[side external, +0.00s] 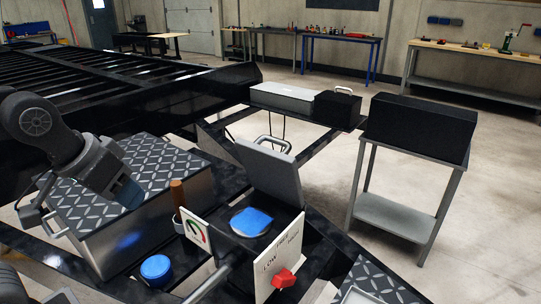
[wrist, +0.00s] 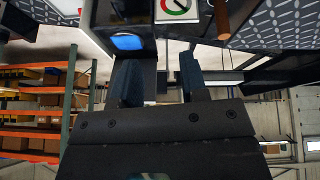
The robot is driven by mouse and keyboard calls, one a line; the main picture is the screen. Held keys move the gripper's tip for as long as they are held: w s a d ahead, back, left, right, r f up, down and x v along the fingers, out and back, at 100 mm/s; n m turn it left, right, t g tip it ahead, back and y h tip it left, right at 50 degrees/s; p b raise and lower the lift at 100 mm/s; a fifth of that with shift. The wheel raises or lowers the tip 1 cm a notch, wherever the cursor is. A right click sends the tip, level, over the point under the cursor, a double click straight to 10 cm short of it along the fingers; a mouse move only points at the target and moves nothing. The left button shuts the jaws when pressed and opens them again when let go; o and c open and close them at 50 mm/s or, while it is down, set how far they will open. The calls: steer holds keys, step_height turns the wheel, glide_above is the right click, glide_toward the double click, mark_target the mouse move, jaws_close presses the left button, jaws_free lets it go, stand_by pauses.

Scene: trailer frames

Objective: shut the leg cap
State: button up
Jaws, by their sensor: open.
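A grey hinged lid (side external: 270,172), which looks like the leg cap, stands raised on a black square leg post (side external: 232,243). A blue round surface (side external: 251,222) shows in the opening at the post's top. My gripper (side external: 128,194) is to the left of the post, above the diamond-plate box and apart from the lid. In the wrist view my gripper (wrist: 161,76) is open, with nothing between its two fingers. A blue patch (wrist: 127,42) on a dark part shows beyond the left finger there. The lid cannot be made out in the wrist view.
A wooden handle (side external: 178,194) and a gauge plate (side external: 195,236) stand left of the post. A white plate with a red knob (side external: 284,278) is at its front right. A blue round cap (side external: 156,268) sits lower left. The diamond-plate box (side external: 165,225) lies under my gripper.

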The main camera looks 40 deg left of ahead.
steer(key=w+d+r+n+g+h, duration=0.2)
steer(key=w+r+n, duration=0.6)
steer(key=w+r, duration=0.5)
steer(key=n+g+h, duration=0.2)
steer(key=n, duration=0.6)
glide_toward(275, 139)
steer(key=x, duration=0.8)
steer(key=shift+w+d+f, duration=0.1)
steer(key=shift+d+f, duration=0.15)
steer(key=shift+d, duration=0.05)
jaws_close()
